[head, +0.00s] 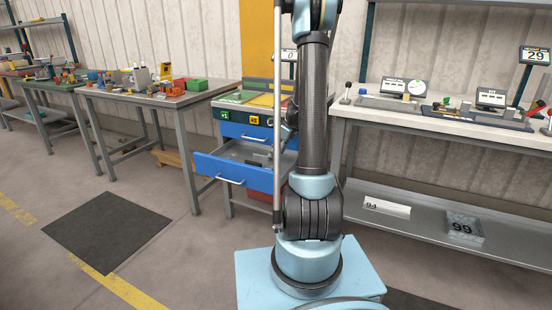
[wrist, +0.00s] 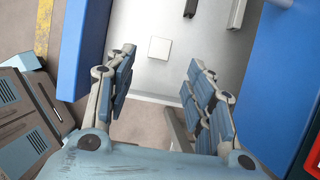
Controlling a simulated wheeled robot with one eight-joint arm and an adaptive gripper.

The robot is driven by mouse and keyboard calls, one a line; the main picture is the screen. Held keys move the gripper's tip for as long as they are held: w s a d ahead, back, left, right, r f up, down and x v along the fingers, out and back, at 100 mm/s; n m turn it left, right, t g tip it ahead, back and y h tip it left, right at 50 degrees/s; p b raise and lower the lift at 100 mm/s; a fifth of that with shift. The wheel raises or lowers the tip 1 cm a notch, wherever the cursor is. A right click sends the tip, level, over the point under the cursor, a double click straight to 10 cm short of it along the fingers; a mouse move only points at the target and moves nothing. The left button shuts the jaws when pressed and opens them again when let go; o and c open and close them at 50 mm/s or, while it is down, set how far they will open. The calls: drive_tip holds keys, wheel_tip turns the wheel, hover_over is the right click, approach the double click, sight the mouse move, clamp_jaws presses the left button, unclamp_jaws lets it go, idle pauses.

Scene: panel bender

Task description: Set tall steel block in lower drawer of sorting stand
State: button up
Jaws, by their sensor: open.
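The sorting stand (head: 243,131) has its blue lower drawer (head: 233,173) pulled out, with the upper drawer above it shut. My gripper (wrist: 162,60) is open and empty in the wrist view, its two fingers apart above the grey drawer floor (wrist: 210,48). A pale square (wrist: 160,48) lies between and just beyond the fingertips. It may be the end face of the tall steel block standing upright or a flat mark; I cannot tell. The fingers do not visibly touch it. In the head view my arm hides most of my gripper and part of the drawer.
Blue drawer panels flank my gripper on both sides. A workbench (head: 450,122) stands right of the stand and another table (head: 150,93) left. Floor is clear in front.

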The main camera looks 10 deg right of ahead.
drive_tip(key=s+a+r+n+h, duration=0.1)
drive_tip(key=s+r+n, duration=0.3)
drive_tip(key=s, duration=0.3)
drive_tip(key=s+a+r+n, duration=0.2)
drive_tip(key=s+r+n, duration=0.2)
drive_tip(key=s, duration=0.3)
drive_tip(key=s+a+r+n+h, duration=0.1)
drive_tip(key=s+r+n, duration=0.3)
drive_tip(key=s, duration=0.3)
drive_tip(key=s+f+n, duration=0.2)
drive_tip(key=s+n, duration=0.4)
drive_tip(key=s, duration=0.4)
drive_tip(key=s+f+n+h, duration=0.1)
drive_tip(key=s+f+n, duration=0.2)
drive_tip(key=s+n, duration=0.4)
drive_tip(key=s, duration=0.3)
drive_tip(key=shift+s+d+h, duration=0.3)
drive_tip(key=shift+d, duration=0.05)
drive_tip(key=shift+w+f, duration=0.25)
drive_tip(key=shift+w, duration=0.25)
